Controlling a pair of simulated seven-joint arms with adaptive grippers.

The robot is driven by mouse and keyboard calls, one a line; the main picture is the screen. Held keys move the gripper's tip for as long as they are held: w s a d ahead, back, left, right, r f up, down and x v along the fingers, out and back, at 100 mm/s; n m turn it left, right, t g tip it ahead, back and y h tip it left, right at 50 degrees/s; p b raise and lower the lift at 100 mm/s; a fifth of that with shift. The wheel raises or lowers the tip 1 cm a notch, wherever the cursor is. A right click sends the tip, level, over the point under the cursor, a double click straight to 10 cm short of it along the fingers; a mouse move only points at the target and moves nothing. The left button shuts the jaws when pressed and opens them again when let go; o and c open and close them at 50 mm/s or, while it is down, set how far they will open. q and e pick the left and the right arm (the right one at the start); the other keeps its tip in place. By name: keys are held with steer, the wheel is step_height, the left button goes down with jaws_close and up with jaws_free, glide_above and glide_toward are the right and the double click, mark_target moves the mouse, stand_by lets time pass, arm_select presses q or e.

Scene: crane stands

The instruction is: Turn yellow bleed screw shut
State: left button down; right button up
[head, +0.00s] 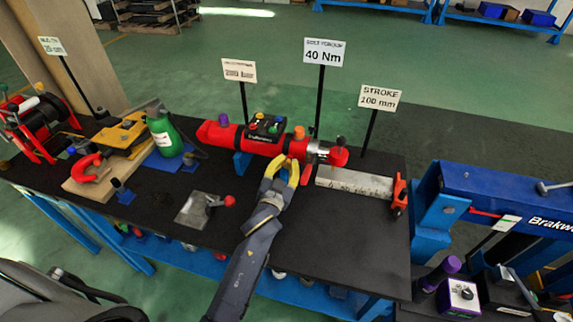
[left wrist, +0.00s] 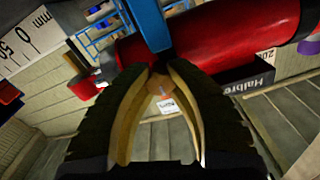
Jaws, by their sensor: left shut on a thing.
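The red cylinder (head: 255,141) lies across the bench and fills the upper part of the left wrist view (left wrist: 215,40). My left gripper (head: 286,166) has yellow fingers and is at the near side of the cylinder, towards its silver-collared right end. My right gripper is not in view.
A black box with coloured knobs (head: 265,126) and an orange cap (head: 299,132) sit on the cylinder's top. A steel scale (head: 354,182) lies to the right. A plate with a red-knobbed lever (head: 204,208) is to the left. Sign posts stand behind.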

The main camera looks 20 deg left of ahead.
arm_select(q)
steer(key=c, duration=1.1)
jaws_free()
steer(key=s, duration=1.2)
steer(key=shift+d, duration=0.1)
